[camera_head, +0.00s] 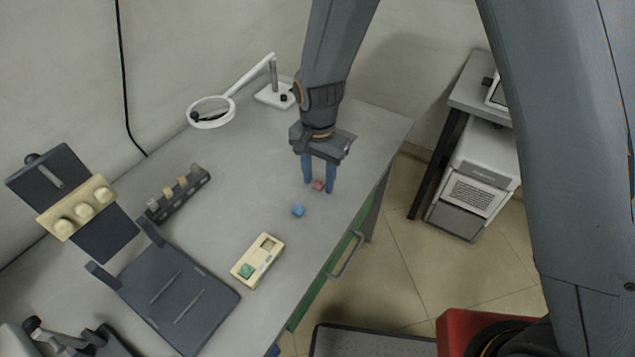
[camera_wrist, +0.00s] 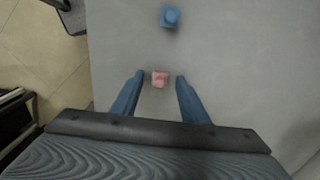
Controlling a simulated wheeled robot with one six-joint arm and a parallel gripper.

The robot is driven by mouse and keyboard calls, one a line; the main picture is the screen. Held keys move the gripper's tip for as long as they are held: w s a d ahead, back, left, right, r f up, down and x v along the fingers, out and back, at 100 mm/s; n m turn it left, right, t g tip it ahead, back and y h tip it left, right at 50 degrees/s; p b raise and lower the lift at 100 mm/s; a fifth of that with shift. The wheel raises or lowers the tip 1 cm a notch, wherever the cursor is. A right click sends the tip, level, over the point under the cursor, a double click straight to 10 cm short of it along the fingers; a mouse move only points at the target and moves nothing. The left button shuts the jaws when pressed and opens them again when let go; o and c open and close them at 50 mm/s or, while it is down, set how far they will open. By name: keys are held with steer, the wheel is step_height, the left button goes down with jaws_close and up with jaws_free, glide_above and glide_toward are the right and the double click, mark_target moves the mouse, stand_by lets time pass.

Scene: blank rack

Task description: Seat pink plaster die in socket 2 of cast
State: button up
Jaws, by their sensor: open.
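The pink plaster die (camera_head: 318,185) lies on the grey bench top near its right edge. My gripper (camera_head: 319,188) is open above and around it, pointing down. In the wrist view the pink die (camera_wrist: 160,79) sits between the two blue fingertips of my gripper (camera_wrist: 159,76), with a gap on each side. The cream cast (camera_head: 249,271) lies nearer the front, with a green die (camera_head: 246,270) in its near socket and another socket (camera_head: 268,243) that looks empty. Socket numbers cannot be read.
A blue die (camera_head: 298,210) lies close to the pink one, and also shows in the wrist view (camera_wrist: 171,17). A dark rack (camera_head: 178,195), a dark articulator (camera_head: 180,297) and a magnifier lamp (camera_head: 211,112) stand to the left. The bench between blue die and cast is clear.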

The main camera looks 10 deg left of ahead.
steer(key=shift+f, duration=0.2)
jaws_close()
steer(key=shift+r, duration=0.1)
